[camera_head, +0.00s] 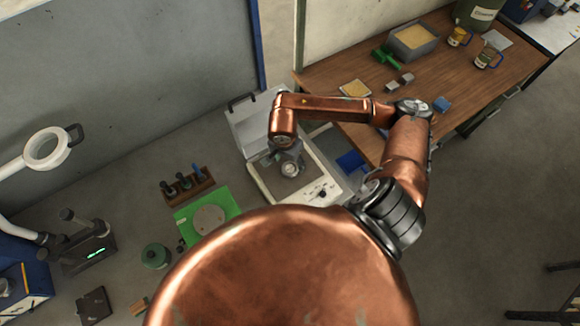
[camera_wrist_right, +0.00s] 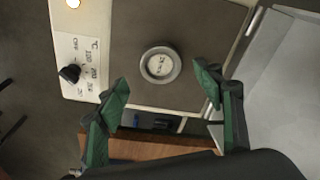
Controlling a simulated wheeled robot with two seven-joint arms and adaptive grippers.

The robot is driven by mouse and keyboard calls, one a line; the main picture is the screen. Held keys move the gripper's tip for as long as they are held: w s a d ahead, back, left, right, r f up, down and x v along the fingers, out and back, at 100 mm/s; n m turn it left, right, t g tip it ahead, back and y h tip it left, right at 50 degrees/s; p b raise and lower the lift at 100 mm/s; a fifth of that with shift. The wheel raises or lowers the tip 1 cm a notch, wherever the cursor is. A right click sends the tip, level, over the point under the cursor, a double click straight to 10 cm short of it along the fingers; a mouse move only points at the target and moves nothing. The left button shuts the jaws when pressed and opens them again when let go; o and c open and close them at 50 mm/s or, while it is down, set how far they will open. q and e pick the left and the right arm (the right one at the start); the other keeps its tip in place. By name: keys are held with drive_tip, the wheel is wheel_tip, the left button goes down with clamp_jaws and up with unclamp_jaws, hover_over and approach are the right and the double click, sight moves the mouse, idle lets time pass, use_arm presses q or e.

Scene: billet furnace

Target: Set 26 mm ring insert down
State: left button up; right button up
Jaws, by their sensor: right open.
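The ring insert (camera_wrist_right: 160,65) is a round grey ring with a pale, marked centre. It rests flat on the dark plate of the white hotplate (camera_wrist_right: 75,70) in the right wrist view. My right gripper (camera_wrist_right: 163,86) is open, its two green fingers spread apart and not touching the ring. The ring sits a little beyond the line between the fingertips. In the head view my right gripper (camera_head: 287,160) is over the hotplate (camera_head: 319,190), and the arm hides part of the plate. My left gripper is not in view.
The hotplate's raised lid (camera_head: 249,117) stands at its back left. A green mat (camera_head: 188,231) with a grey disc and a wooden tool rack (camera_head: 188,187) lie to the left. A wooden table (camera_head: 460,45) with trays and mugs is at the right.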

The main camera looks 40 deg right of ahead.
sight(288, 172)
wheel_tip(288, 172, up, 7)
drive_tip(key=b, duration=0.1)
drive_tip(key=shift+s+a, duration=0.15)
drive_tip(key=shift+a, duration=0.25)
idle(0.9)
